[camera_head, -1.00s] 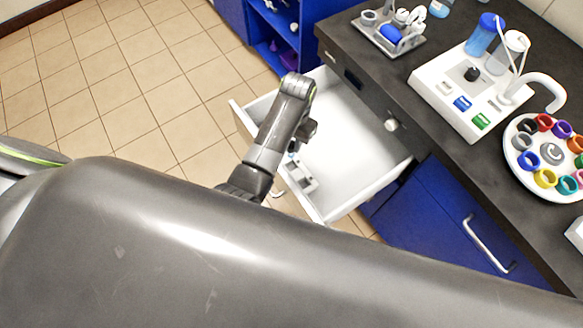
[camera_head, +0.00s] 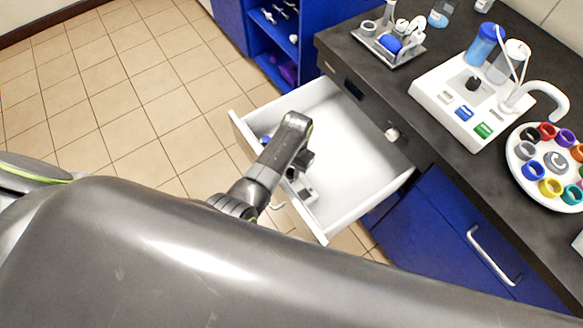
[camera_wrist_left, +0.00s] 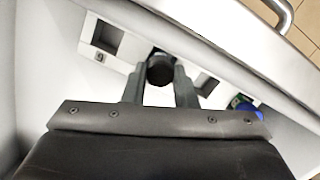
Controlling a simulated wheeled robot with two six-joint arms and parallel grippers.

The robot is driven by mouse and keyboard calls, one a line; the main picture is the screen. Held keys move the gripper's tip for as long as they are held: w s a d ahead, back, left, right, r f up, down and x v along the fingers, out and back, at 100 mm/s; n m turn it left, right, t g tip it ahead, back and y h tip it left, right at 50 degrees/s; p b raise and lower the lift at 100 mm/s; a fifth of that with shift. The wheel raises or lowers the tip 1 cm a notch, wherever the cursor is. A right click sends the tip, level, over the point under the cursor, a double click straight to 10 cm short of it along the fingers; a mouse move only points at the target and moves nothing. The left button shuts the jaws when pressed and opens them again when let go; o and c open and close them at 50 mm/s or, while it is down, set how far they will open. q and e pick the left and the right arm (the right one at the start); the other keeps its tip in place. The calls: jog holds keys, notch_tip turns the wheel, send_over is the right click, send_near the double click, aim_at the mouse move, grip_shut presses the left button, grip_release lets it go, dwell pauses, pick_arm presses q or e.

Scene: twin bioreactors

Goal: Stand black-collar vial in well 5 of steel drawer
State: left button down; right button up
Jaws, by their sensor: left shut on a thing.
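The open drawer (camera_head: 375,206) has a pale, smooth interior. A light rack (camera_head: 308,194) with square wells lies along its front wall. In the left wrist view the rack (camera_wrist_left: 82,52) shows one empty square well at the left and another opening right of the fingers. My left gripper (camera_head: 305,160) is over the drawer, by the rack. In the left wrist view its fingers (camera_wrist_left: 160,85) are shut on the black-collar vial (camera_wrist_left: 160,68), whose dark round top is seen from above. The vial's lower part is hidden, so I cannot tell whether it is in a well. My right gripper is not in view.
A blue round item (camera_wrist_left: 248,108) is at the rack's right side in the wrist view. The dark counter (camera_head: 440,140) holds a white device (camera_head: 470,100) and a round tray of coloured rings (camera_head: 520,165). The drawer's back is clear.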

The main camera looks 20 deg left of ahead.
pick_arm(q)
jog(key=shift+f, duration=0.1)
jog(key=c, duration=1.2)
grip_release()
jog(key=shift+o, duration=0.2)
notch_tip(320, 180, up, 12)
jog(key=w+p, duration=0.1)
jog(key=shift+w+d+p, duration=0.2)
jog(key=shift+p, duration=0.1)
